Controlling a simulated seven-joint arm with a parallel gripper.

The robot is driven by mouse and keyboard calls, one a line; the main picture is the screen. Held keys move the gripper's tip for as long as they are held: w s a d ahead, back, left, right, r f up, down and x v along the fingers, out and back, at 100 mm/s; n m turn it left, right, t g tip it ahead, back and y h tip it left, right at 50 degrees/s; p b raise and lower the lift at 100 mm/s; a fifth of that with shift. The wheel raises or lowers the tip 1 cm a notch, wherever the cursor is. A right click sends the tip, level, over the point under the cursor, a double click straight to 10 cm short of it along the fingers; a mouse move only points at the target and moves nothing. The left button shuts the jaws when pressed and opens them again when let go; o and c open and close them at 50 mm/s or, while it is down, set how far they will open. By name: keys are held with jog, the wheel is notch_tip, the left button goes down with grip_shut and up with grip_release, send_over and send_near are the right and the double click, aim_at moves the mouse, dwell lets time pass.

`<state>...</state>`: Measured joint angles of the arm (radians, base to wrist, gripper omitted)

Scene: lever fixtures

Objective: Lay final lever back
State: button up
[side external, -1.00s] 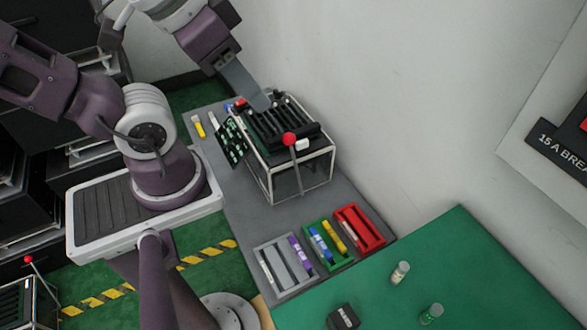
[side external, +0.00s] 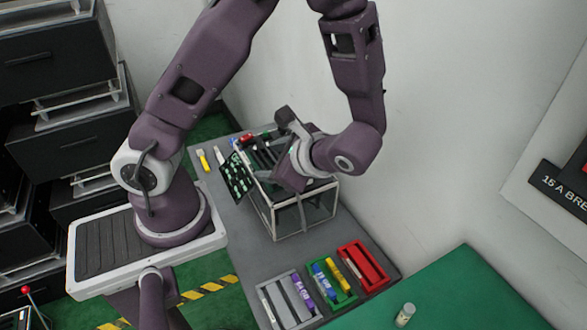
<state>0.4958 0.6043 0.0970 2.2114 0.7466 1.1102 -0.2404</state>
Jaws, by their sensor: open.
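The lever fixture (side external: 275,232) is a light-framed box with a dark slotted top, standing on the grey bench. A red knob (side external: 247,137) shows at the far end of its top. A thin upright lever shaft (side external: 303,212) shows on the front face; its upper end is hidden behind my wrist. My gripper (side external: 284,120) is open and low over the top of the fixture, reaching from the right. My wrist covers the front right part of the top, so I cannot tell whether the fingers touch a lever.
A green circuit board (side external: 236,175) leans at the fixture's left side. Grey (side external: 272,312), green (side external: 345,297) and red (side external: 381,278) trays stand in front, holding coloured cylinders. A wall rises close on the right. A green table (side external: 450,290) lies at the lower right.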

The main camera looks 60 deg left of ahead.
jog(key=w+a+f+m+t+y, duration=0.2)
jog(key=w+f+m+t+y, duration=0.1)
jog(key=f+m+t, duration=0.3)
jog(key=w+a+f+m+t+y, duration=0.1)
jog(key=w+f+m+t+y, duration=0.2)
jog(key=f+m+t, duration=0.35)
jog(key=w+a+m+g, duration=0.1)
jog(key=w+a+m, duration=0.1)
jog(key=a, duration=0.4)
jog(key=shift+w+a+f+g+h, duration=0.25)
jog(key=shift+w+f+g+h, duration=0.1)
jog(key=shift+w, duration=0.45)
jog(key=shift+c, duration=0.3)
grip_shut()
